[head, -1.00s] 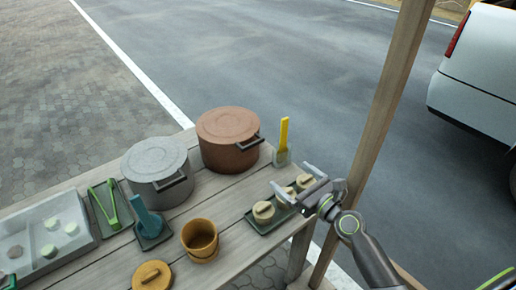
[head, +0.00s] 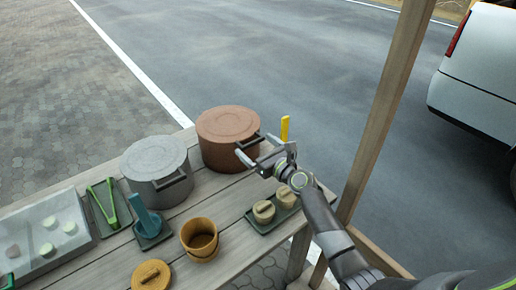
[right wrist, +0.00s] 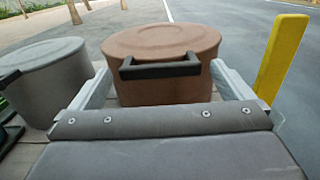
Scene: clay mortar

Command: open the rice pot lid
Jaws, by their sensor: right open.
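A round brown pot (head: 226,152) stands at the back of the wooden table with its flat lid (head: 228,123) on. A dark bar handle (right wrist: 160,69) sticks out from its near side. A grey pot (head: 160,188), also with its lid (head: 153,157) on, stands to its left. I cannot tell from looks which one is the rice pot. My right gripper (head: 258,150) is open and empty, just in front of the brown pot. In the right wrist view its fingers (right wrist: 160,78) lie either side of the handle, apart from it. My left gripper is not in view.
A yellow-handled tool (head: 285,128) stands right of the brown pot, close to my right gripper. A tray (head: 270,225) with wooden-lidded cups sits below my right wrist. A post (head: 385,110) rises at right.

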